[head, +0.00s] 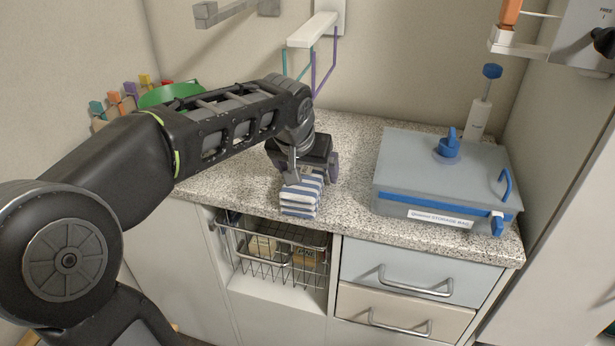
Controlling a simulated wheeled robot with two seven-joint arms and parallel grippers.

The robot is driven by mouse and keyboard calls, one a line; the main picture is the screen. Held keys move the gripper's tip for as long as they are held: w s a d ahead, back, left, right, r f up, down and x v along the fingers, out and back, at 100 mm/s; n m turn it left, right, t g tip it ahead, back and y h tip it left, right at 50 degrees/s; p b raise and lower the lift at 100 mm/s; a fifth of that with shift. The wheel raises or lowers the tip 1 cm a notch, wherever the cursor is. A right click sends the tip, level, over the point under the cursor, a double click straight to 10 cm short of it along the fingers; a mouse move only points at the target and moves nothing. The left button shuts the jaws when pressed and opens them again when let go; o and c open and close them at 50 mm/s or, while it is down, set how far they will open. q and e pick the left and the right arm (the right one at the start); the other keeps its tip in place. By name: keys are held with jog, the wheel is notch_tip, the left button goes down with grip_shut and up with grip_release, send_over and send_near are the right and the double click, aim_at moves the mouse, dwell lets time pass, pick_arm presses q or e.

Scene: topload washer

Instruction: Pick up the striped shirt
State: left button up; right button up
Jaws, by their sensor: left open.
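The striped shirt (300,197) is a folded blue-and-white stack on the speckled countertop (355,204), near its front edge. My left gripper (308,172) is over the back part of the shirt, pointing down, with its fingers at either side of it. Its jaws are open. The gripper and wrist hide the back of the shirt, and I cannot tell whether a finger touches it. My right gripper does not show.
A grey-blue storage box (410,165) with blue latches stands to the right. A white dispenser bottle (478,115) is behind it. A wire basket (265,265) and drawers (405,270) are below. A white wall rack (313,30) hangs above. Bare counter lies between shirt and box.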

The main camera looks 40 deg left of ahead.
aim_at(306, 169)
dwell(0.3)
pick_arm(q)
jog(key=c, duration=1.6)
jog(key=shift+r, duration=0.2)
jog(key=shift+c, duration=0.2)
jog(key=shift+r, duration=0.55)
jog(key=shift+v, duration=1.1)
jog(key=s+d, duration=0.2)
jog(key=s, duration=0.6)
jog(key=s+d, duration=0.3)
jog(key=s, duration=0.5)
jog(key=shift+d+b, duration=0.3)
jog(key=shift+b, duration=0.15)
jog(key=shift+r, duration=0.1)
